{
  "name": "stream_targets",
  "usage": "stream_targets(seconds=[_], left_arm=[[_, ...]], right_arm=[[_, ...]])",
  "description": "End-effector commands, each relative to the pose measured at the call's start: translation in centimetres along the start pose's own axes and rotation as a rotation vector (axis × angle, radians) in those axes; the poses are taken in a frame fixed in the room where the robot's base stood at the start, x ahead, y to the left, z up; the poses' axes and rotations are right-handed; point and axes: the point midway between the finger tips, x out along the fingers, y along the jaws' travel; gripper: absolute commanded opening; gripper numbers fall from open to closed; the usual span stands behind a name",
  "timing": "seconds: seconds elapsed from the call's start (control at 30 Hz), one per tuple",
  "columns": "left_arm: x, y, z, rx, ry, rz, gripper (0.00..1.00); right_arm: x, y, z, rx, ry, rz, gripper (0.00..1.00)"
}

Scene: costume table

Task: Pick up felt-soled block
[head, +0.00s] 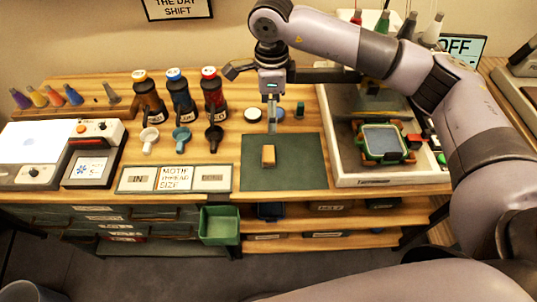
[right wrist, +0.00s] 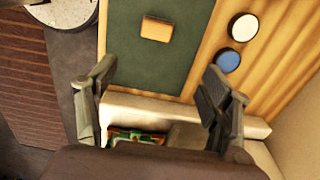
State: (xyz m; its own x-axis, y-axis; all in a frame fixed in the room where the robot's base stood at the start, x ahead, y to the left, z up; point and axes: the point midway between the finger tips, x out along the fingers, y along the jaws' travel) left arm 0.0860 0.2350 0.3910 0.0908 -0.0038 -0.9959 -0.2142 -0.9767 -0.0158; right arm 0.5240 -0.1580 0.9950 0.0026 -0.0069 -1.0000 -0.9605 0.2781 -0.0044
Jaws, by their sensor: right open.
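The small tan block (head: 268,155) lies on the dark green mat (head: 300,172) near its left part. In the right wrist view the block (right wrist: 157,28) is at the top, on the green mat (right wrist: 165,70), beyond the fingertips. Its underside is hidden, so I cannot see any felt. My right gripper (head: 272,125) points down, behind the block in the head view and apart from it. In the right wrist view the gripper (right wrist: 160,82) has its fingers spread wide with nothing between them. My left gripper is not in view.
Black bottles (head: 213,92) with coloured caps and small cups (head: 182,138) stand left of the mat. A sign board (head: 172,179) lies beside it. A white-framed tray (head: 345,165) with a green-framed device (head: 383,140) is at right. Round lids (head: 252,113) lie behind the mat.

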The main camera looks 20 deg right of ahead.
Motion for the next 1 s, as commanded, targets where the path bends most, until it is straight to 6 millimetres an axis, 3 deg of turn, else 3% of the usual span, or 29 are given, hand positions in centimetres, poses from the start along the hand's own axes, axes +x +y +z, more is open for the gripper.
stream_targets(seconds=[0.4, 0.73, 1.0], left_arm=[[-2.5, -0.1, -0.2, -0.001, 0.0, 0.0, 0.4], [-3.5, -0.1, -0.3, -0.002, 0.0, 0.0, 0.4], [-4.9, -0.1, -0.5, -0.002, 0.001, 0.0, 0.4]], right_arm=[[8.6, 0.3, 0.1, -0.001, -0.003, 0.007, 0.73], [11.3, 0.6, 0.3, -0.002, -0.004, 0.008, 0.73], [15.1, 0.9, 0.5, -0.002, -0.005, 0.006, 0.73]])
